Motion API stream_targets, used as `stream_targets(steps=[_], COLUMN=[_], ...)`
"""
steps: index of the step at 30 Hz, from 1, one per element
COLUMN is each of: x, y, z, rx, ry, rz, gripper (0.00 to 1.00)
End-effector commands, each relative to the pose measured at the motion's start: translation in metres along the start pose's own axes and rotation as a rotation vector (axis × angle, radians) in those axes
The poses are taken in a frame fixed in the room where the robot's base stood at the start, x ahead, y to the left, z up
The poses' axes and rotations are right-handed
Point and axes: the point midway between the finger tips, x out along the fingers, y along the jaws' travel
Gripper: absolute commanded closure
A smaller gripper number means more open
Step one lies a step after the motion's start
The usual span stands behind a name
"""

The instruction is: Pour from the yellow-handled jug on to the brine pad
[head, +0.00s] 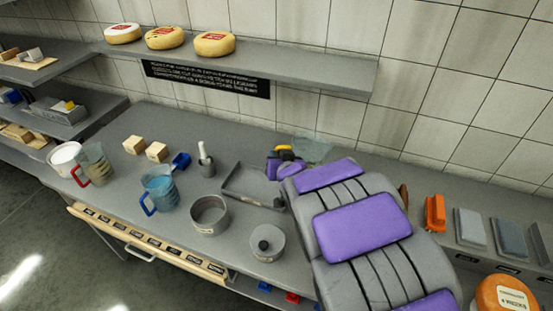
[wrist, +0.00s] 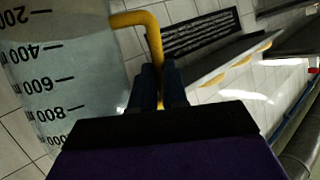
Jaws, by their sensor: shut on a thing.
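The yellow-handled jug (head: 314,148) is clear with a measuring scale and is partly hidden behind my arm in the head view. No pad is readable as the brine pad; several flat grey pads (head: 470,228) lie at the right.
A red-handled jug (head: 97,164) and a blue-handled jug (head: 158,188) stand at the left. An orange block (head: 434,213) stands right of my arm. A shelf (head: 290,69) is above.

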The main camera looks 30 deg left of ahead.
Motion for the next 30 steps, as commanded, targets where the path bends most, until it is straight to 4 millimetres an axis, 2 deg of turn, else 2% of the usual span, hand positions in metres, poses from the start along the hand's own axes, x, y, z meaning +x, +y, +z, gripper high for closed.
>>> stream_targets(steps=[3, 14, 22, 30], x=[0.004, 0.003, 0.011, 0.01], y=[0.002, 0.003, 0.011, 0.012], z=[0.007, 0.008, 0.027, 0.026], rx=[-0.047, -0.064, -0.164, -0.181], ry=[0.001, -0.003, -0.011, -0.014], rz=[0.017, 0.026, 0.068, 0.075], gripper=[1.0, 1.0, 1.0, 1.0])
